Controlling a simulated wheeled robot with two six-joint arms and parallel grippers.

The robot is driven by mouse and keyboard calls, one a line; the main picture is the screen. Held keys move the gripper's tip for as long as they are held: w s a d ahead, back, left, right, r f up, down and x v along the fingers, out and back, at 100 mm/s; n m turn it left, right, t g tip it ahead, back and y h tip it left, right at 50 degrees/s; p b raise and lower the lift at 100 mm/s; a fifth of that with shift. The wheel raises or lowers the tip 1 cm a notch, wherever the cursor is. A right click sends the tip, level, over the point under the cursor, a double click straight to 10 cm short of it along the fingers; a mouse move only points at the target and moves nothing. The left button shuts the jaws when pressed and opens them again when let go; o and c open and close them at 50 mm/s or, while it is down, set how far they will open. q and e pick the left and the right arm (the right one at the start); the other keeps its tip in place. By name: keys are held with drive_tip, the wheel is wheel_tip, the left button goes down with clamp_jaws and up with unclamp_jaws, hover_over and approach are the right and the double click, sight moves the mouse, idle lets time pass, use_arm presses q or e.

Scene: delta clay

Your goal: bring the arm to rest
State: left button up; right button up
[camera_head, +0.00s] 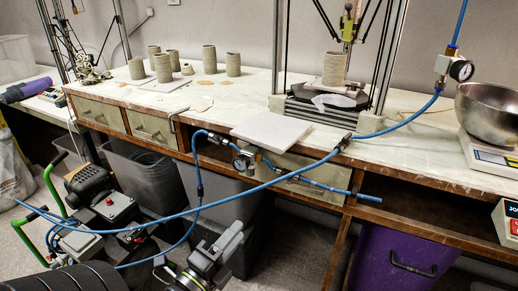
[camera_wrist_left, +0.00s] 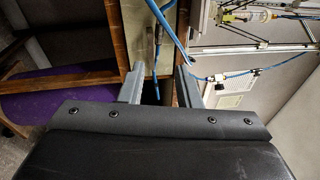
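My left gripper (camera_head: 208,252) is low in the head view, in front of the workbench and below its top edge. In the left wrist view my left gripper (camera_wrist_left: 160,68) has its two grey fingers spread apart, with nothing held between them. A blue hose and the bench front show in the background beyond the fingers. My right gripper is in neither view.
The workbench (camera_head: 215,100) carries several clay cylinders, a printer with a clay cylinder (camera_head: 335,68), and a steel bowl (camera_head: 488,110) on a scale. Blue hoses (camera_head: 270,183) cross the bench front. Grey bins and a purple bin (camera_head: 395,262) stand below. A compressor (camera_head: 95,195) stands at left.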

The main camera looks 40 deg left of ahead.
use_arm(q)
drive_tip(key=s+a+f+n+g+y, duration=0.1)
drive_tip(key=a+f+n+g+y, duration=0.15)
drive_tip(key=f+n+g, duration=0.6)
drive_tip(key=s+a+f+n+g+y, duration=0.1)
drive_tip(key=s+a+f+n, duration=0.2)
drive_tip(key=f, duration=1.1)
drive_tip(key=s+d+f+n+g+h, duration=0.3)
drive_tip(key=s+d+f+n+g, duration=0.15)
drive_tip(key=f, duration=0.35)
drive_tip(key=s+d+f+n+g+h, duration=0.2)
drive_tip(key=s+d+f+n+g, duration=0.3)
drive_tip(key=f, duration=0.4)
drive_tip(key=s+a+f+m+p, duration=0.2)
drive_tip(key=s+p, duration=1)
drive_tip(key=p, duration=0.6)
drive_tip(key=shift+s+a+f+t, duration=0.2)
drive_tip(key=shift+s+a+t, duration=0.1)
drive_tip(key=shift+t, duration=0.1)
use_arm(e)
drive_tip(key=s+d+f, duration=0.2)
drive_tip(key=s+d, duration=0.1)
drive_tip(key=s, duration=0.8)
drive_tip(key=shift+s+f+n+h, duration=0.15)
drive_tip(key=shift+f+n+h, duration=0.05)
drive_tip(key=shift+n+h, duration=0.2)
use_arm(q)
drive_tip(key=shift+y, duration=0.25)
